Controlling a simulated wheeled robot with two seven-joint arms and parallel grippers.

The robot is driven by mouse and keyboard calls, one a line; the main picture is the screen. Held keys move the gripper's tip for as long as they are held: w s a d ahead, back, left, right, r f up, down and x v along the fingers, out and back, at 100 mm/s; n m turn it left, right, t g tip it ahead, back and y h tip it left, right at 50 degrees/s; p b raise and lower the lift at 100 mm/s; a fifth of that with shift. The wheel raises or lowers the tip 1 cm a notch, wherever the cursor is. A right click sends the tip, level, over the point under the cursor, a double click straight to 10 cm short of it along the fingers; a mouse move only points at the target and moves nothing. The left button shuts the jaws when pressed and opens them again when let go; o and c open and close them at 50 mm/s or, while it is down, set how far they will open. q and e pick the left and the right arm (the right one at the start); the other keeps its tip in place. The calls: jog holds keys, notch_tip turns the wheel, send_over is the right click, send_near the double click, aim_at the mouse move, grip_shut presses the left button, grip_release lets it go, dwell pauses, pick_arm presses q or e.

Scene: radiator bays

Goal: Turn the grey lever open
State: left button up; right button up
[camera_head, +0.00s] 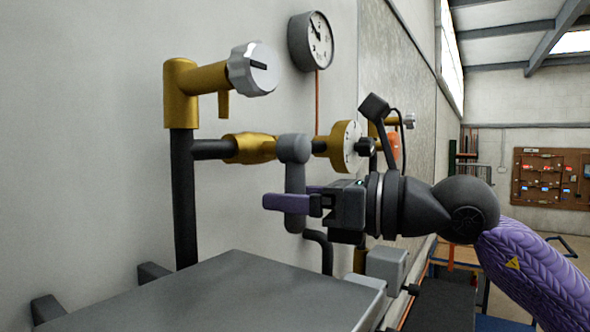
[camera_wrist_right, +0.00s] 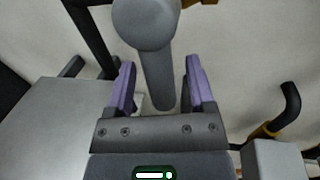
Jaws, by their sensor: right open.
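The grey lever (camera_head: 295,180) hangs down from its round hub on the brass valve (camera_head: 251,148) in the head view. My right gripper (camera_head: 290,202) is at the lever's lower part, with its purple fingers open. In the right wrist view the lever (camera_wrist_right: 158,80) lies between the two spread fingers (camera_wrist_right: 158,90), one on each side. A gap shows between the lever and each finger there. My left gripper is out of view.
A silver knob (camera_head: 254,68) on a brass pipe is above left. A brass dial (camera_head: 345,147) stands just right of the lever, close to my right wrist. A gauge (camera_head: 311,41) is on the wall above. A grey tabletop (camera_head: 215,295) lies below.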

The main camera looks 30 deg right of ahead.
grip_shut()
dwell(1.4)
